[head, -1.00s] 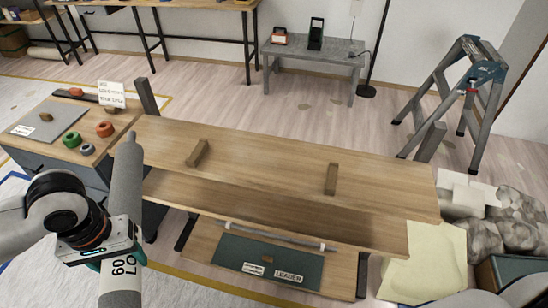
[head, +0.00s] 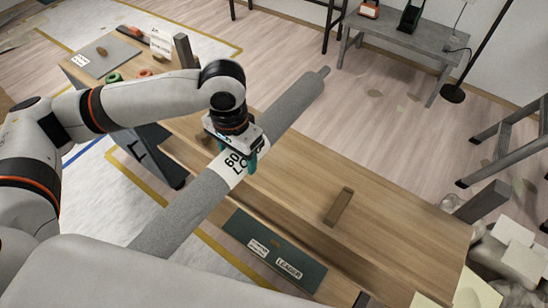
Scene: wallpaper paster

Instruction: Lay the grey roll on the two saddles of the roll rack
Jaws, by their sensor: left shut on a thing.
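The grey roll (head: 285,103) has a white printed band near its middle. My left gripper (head: 238,153) is shut on it from above, beside that band. The roll lies slantwise over the wooden rack bench, its far end, with a narrow stub, past the back edge and its near end past the front left. One wooden saddle (head: 338,207) stands bare on the bench top, to the right of the roll. The other saddle is mostly hidden behind my left gripper and the roll. I cannot tell whether the roll touches the bench. My right gripper is out of view.
The bench top (head: 385,225) is clear around the right saddle. A dark green panel (head: 275,252) with labels lies on the lower shelf. A side table with coloured rings (head: 113,77) stands at the upper left, a stepladder (head: 510,135) at the right.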

